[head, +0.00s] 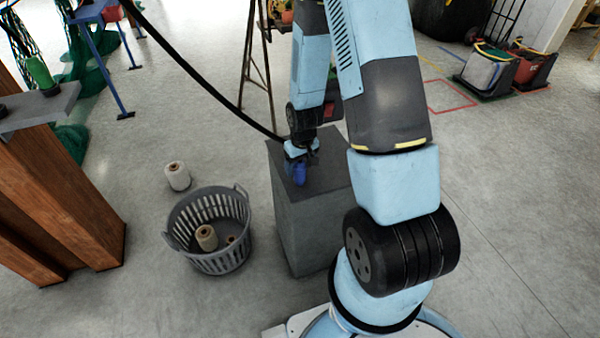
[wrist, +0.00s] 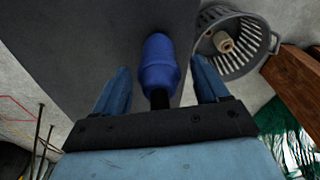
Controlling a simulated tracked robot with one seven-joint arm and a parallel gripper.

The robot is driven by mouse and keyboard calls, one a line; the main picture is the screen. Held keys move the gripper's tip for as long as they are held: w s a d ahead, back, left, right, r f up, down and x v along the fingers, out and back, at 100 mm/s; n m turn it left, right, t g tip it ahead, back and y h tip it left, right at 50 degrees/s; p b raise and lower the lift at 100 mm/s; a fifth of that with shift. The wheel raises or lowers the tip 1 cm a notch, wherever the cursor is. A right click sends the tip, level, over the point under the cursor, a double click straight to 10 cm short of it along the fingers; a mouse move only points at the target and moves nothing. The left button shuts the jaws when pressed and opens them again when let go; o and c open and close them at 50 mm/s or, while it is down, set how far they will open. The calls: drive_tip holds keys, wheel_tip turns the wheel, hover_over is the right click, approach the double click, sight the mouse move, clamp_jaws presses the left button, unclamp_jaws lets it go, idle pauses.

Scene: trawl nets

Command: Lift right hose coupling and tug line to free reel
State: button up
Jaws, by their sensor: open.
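The blue hose coupling (head: 299,175) is on top of a grey block (head: 312,230) in the head view, partly hidden by my gripper (head: 298,160). A black hose (head: 212,84) hangs in a long curve from the upper left down to the block top at the coupling. In the wrist view the blue coupling (wrist: 159,66) lies between the two blue fingers of my gripper (wrist: 160,78), which are open with a gap on each side. A short dark piece shows at its near end. No reel can be made out.
A grey slatted basket (head: 208,228) with spools inside stands left of the block. A loose spool (head: 177,176) is on the floor behind it. Wooden beams (head: 60,195) stand at the left, and a metal stand (head: 258,60) is behind the block.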

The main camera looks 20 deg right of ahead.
sight(299, 170)
drive_tip(key=shift+w+f, duration=0.2)
drive_tip(key=shift+f, duration=1.45)
drive_tip(key=shift+c, duration=0.3)
clamp_jaws()
